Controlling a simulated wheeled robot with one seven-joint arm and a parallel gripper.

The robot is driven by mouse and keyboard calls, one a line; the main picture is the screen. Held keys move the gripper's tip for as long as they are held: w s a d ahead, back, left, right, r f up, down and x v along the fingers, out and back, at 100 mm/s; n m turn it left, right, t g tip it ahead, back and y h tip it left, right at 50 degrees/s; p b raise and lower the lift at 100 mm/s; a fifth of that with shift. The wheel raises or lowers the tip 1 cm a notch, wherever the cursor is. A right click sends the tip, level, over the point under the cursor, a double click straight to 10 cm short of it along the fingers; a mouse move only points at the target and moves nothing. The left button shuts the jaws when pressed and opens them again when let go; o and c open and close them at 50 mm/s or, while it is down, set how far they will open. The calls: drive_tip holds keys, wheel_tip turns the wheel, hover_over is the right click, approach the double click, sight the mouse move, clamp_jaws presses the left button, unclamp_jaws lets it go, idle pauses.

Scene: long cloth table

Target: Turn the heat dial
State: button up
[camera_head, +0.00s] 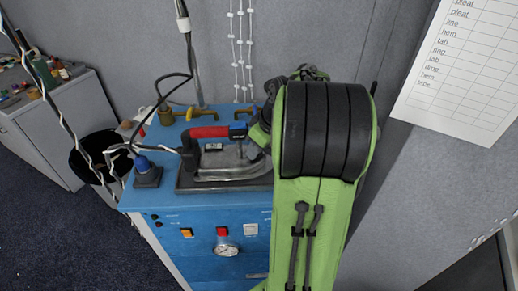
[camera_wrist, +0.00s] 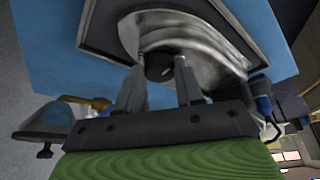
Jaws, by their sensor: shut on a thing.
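A clothes iron (camera_head: 225,172) with a red and black handle (camera_head: 209,132) and a silvery body rests on a dark plate on top of a blue machine (camera_head: 190,215). In the wrist view the iron's shiny metal body (camera_wrist: 200,38) fills the upper middle. A small dark round dial (camera_wrist: 159,68) sits at its near edge. My gripper (camera_wrist: 158,78) has one finger on each side of the dial and is shut on it. In the head view my green arm hides the right end of the iron, and the dial cannot be made out. The dial's markings are not readable.
A blue-topped knob on a dark block (camera_head: 147,170) stands left of the iron. Brass taps (camera_head: 185,116) are behind it. A cable loops above the machine's left side. A red button and a round gauge (camera_head: 225,249) are on the front. A grey wall stands close behind.

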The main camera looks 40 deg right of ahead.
drive_tip(key=shift+m, duration=0.6)
drive_tip(key=o, duration=1)
drive_tip(key=shift+o, duration=0.2)
drive_tip(key=p+v, duration=0.4)
drive_tip(key=v, duration=1.1)
drive_tip(key=shift+a+r, duration=0.3)
drive_tip(key=shift+r, duration=0.1)
drive_tip(key=shift+s, duration=0.1)
